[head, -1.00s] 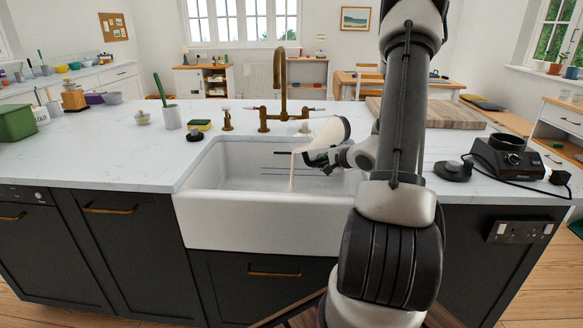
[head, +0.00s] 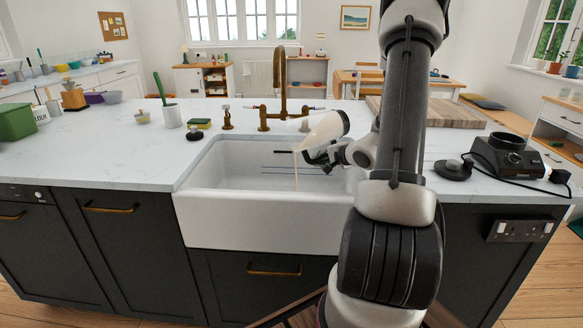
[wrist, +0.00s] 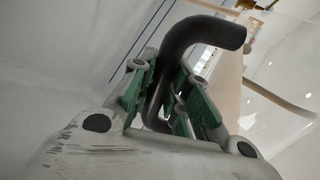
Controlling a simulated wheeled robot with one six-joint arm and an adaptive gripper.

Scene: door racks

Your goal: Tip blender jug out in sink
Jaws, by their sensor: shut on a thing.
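The blender jug (head: 325,129) is clear with pale, creamy contents and hangs tilted over the right part of the white sink (head: 265,221). Its mouth points down and left, and its base end is up to the right. A thin pale stream (head: 296,172) falls from its lip into the basin. My gripper (head: 316,158) is shut on the jug's handle. In the wrist view the green-padded fingers of my gripper (wrist: 170,88) close around the curved black handle (wrist: 208,30). The basin floor is hidden behind the sink's front wall.
A brass tap (head: 282,95) stands behind the sink, left of the jug. The black blender base (head: 508,160) and a round black piece (head: 453,170) sit on the right worktop. A chopping board (head: 430,112) lies behind my arm. A sponge (head: 199,122) is left of the tap.

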